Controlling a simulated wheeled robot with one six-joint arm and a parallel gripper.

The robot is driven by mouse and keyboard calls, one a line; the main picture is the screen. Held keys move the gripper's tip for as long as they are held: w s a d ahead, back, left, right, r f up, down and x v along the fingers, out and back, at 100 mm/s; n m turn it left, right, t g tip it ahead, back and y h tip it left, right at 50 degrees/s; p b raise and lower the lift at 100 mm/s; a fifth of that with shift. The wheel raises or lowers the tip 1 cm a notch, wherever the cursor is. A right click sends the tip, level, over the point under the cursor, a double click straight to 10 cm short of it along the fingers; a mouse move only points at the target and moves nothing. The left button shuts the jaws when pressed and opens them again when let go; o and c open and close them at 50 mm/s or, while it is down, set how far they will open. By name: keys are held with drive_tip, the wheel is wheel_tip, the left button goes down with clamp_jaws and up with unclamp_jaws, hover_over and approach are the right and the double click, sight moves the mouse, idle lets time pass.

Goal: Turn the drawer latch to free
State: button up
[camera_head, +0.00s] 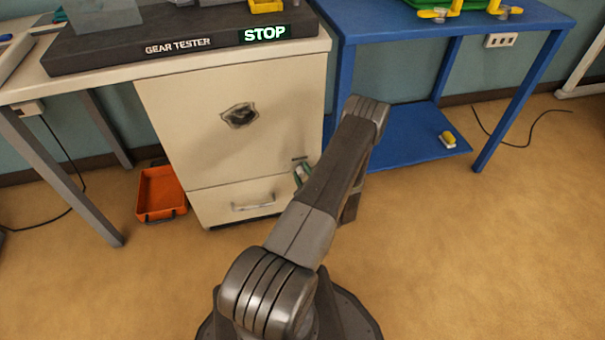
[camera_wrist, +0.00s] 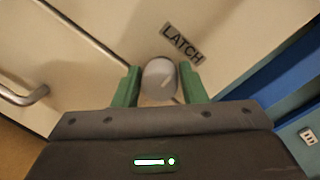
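The drawer latch is a round grey knob (camera_wrist: 159,82) with a pale pointer line, beside a "LATCH" label (camera_wrist: 182,44). In the wrist view, the green fingers of my gripper (camera_wrist: 159,88) stand on either side of the knob, very close to it. I cannot tell whether they press on it. In the head view, a little of my gripper's green (camera_head: 302,175) shows at the cabinet's lower right, and my arm hides the knob. The drawer (camera_head: 218,207) is closed, with a metal bar handle (camera_head: 253,203); the handle also shows in the wrist view (camera_wrist: 30,97).
The cream cabinet (camera_head: 180,110) stands under a bench with a gear tester (camera_head: 110,50) showing a green "STOP" sign (camera_head: 265,34). A blue table (camera_head: 400,25) with a low shelf (camera_head: 410,150) stands close on the right. An orange bin (camera_head: 160,192) sits left of the drawer.

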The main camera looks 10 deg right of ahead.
drive_tip(key=c, duration=0.5)
drive_tip(key=shift+o, duration=0.2)
drive_tip(key=shift+m+b, duration=0.3)
drive_tip(key=shift+c, duration=0.2)
drive_tip(key=shift+f+m+b, duration=0.1)
drive_tip(key=shift+m+b, duration=0.3)
drive_tip(key=shift+m, duration=0.1)
drive_tip(key=shift+f+m+b, duration=0.15)
drive_tip(key=shift+m+b, duration=0.7)
drive_tip(key=shift+m, duration=0.15)
drive_tip(key=m+b, duration=0.1)
drive_tip(key=m, duration=0.1)
drive_tip(key=m+b, duration=0.1)
drive_tip(key=m, duration=0.1)
drive_tip(key=shift+d+m+t+h, duration=0.1)
drive_tip(key=shift+m+t+h, duration=0.2)
drive_tip(key=shift+m, duration=0.1)
drive_tip(key=m+b, duration=0.1)
drive_tip(key=m, duration=0.2)
drive_tip(key=m+b, duration=0.1)
drive_tip(key=m, duration=0.1)
drive_tip(key=shift+m+t+h, duration=0.3)
drive_tip(key=shift+m, duration=0.1)
drive_tip(key=shift+m+h+b, duration=0.4)
drive_tip(key=shift+m+b, duration=0.05)
drive_tip(key=shift+m, duration=1.95)
